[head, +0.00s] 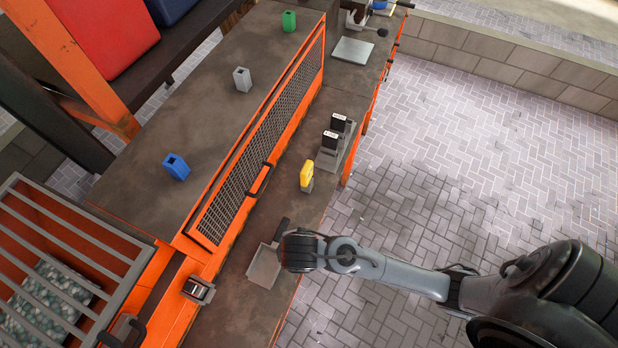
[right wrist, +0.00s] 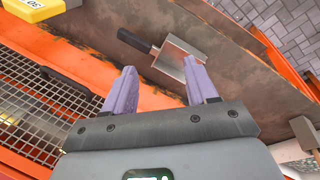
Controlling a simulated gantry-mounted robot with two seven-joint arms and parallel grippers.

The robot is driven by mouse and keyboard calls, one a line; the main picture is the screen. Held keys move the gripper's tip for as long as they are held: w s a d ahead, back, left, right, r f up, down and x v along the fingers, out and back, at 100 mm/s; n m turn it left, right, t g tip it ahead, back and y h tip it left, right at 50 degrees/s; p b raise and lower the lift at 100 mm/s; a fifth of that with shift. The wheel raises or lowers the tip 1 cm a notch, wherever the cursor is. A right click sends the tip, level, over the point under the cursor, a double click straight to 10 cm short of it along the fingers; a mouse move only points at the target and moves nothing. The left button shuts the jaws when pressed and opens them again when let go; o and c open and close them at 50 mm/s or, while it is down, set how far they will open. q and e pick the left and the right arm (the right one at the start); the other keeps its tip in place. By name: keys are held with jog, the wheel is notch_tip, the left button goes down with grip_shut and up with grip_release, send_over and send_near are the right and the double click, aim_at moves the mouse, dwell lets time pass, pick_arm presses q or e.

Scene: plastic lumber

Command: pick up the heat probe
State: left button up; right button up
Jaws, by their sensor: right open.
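A yellow handheld device (head: 306,174), which looks like the heat probe, stands upright on a small grey base on the narrow front bench. Part of it shows at the top left of the right wrist view (right wrist: 33,8), with a white label with digits. My right gripper (right wrist: 159,68) is open, its two purple fingers apart with nothing between them. The right wrist is over the bench near the metal scoop, apart from the yellow device. The fingers are hidden in the head view. My left gripper is in neither view.
A metal scoop (head: 264,266) with a black handle lies on the bench below the wrist. Two black devices (head: 338,122) stand on grey stands behind the yellow one. An orange-framed mesh guard (head: 262,140) runs along the left.

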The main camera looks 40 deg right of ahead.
jog(key=w+d+f+n+h+b, duration=0.1)
jog(key=w+f+n+h+b, duration=0.25)
jog(key=w+f+n, duration=0.2)
jog(key=n+t+h+b, duration=0.3)
jog(key=n+h+b, duration=0.2)
jog(key=h, duration=0.2)
send_near(303, 178)
notch_tip(303, 178, down, 2)
jog(key=w, duration=0.1)
jog(key=shift+h, duration=0.35)
jog(key=x, duration=0.2)
jog(key=b+x, duration=0.1)
jog(key=x, duration=0.1)
jog(key=b+x, duration=0.1)
jog(key=x, duration=0.1)
jog(key=shift+d+r, duration=0.15)
jog(key=shift+r, duration=0.2)
jog(key=shift+w+d+f, duration=0.2)
jog(key=shift+w+d, duration=0.1)
jog(key=shift+d, duration=0.1)
jog(key=x, duration=0.4)
jog(key=shift+s+d, duration=0.25)
jog(key=shift+d, duration=0.05)
jog(key=shift+w+d+f, duration=0.2)
jog(key=shift+w+d, duration=0.05)
jog(key=shift+d, duration=0.15)
